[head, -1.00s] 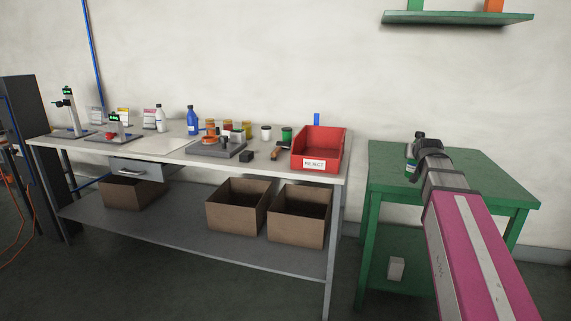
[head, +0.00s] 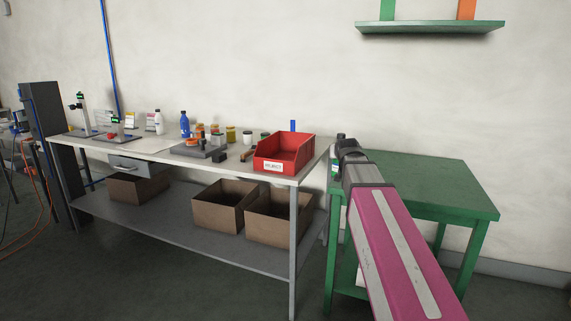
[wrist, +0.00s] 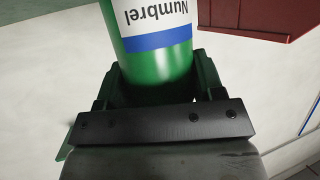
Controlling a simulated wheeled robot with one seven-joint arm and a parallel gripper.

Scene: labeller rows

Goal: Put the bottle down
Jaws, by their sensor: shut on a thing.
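The bottle (wrist: 160,55) is green with a white label, a blue band and the letters "Numbrel", upside down in the wrist view. My gripper (wrist: 155,85) is shut on it, one finger on each side. The bottle's far end is cut off by the frame. In the head view my gripper (head: 345,148) is at the left edge of the green table, near the bench's right end. There the bottle (head: 336,171) shows only as a small green and white piece, mostly hidden by the gripper. I cannot tell its height above any surface.
The red bin (head: 283,152) stands on the bench's right end; a red bin corner (wrist: 250,15) shows in the wrist view. The bench (head: 150,148) also holds a blue bottle (head: 185,124), a white bottle (head: 158,122) and several jars. The green table top (head: 440,185) looks clear.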

